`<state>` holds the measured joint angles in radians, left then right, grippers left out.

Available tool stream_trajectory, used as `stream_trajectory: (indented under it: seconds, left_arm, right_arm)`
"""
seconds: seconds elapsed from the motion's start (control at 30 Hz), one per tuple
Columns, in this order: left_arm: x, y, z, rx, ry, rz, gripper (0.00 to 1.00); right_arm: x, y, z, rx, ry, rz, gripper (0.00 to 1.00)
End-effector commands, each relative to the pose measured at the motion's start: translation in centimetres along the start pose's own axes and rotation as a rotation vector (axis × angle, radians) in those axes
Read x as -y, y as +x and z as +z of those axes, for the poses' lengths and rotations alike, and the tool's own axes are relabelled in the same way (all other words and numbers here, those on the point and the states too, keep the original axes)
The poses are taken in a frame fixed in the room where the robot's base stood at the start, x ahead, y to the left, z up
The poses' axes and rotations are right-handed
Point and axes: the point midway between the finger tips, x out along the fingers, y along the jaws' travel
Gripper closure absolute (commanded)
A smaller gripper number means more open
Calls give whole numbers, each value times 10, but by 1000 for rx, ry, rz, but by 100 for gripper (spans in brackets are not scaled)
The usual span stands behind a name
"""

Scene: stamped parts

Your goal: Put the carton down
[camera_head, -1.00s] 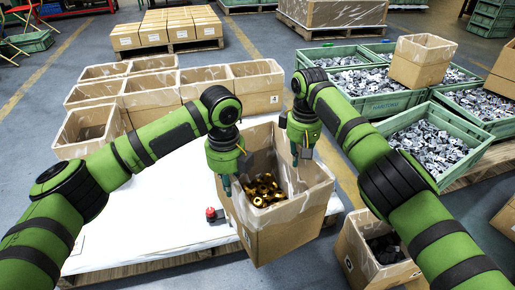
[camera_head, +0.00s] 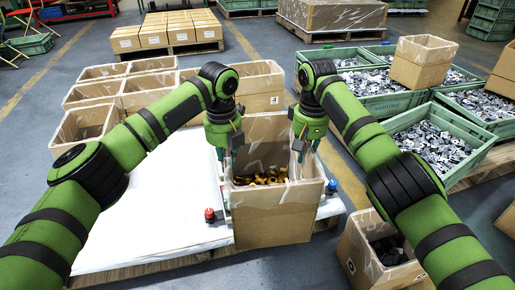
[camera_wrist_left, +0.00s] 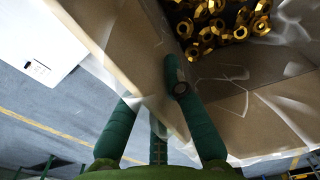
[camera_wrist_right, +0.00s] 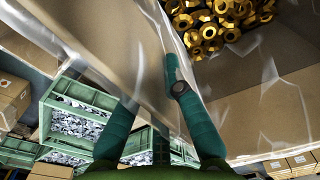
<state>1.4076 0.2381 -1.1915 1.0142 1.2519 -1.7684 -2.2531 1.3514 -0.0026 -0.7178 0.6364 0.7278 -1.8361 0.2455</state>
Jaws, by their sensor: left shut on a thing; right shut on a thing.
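The open carton (camera_head: 272,218), with a plastic liner and gold nut-like parts (camera_head: 262,178) inside, is at the front right of the white-topped pallet (camera_head: 160,215). It looks close to upright. My left gripper (camera_head: 229,160) is shut on its left wall, and my right gripper (camera_head: 306,158) is shut on its right wall. Both wrist views show fingers on either side of a wall, at the left wrist (camera_wrist_left: 172,105) and right wrist (camera_wrist_right: 160,105). The carton hides the pallet edge behind it, so I cannot tell whether its bottom touches.
Other open cartons (camera_head: 150,84) stand at the back of the pallet. A red knob (camera_head: 209,215) and a blue knob (camera_head: 331,187) flank the carton. Another carton (camera_head: 375,262) stands on the right, near green crates of metal parts (camera_head: 440,150). The white sheet left of the carton is clear.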

Motion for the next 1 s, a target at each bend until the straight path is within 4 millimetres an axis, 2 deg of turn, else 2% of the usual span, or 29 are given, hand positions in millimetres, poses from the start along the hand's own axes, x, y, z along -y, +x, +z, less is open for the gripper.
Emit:
stream_trajectory:
  seconds: [0.5, 1.0]
  left_arm:
    - [2, -6, 25, 6, 119, 0, 100]
    - [3, -7, 34, 6, 168, 0, 100]
  right_arm:
    - [-2, -6, 0, -8, 123, 2, 100]
    - [-2, -7, 1, -6, 172, 1, 100]
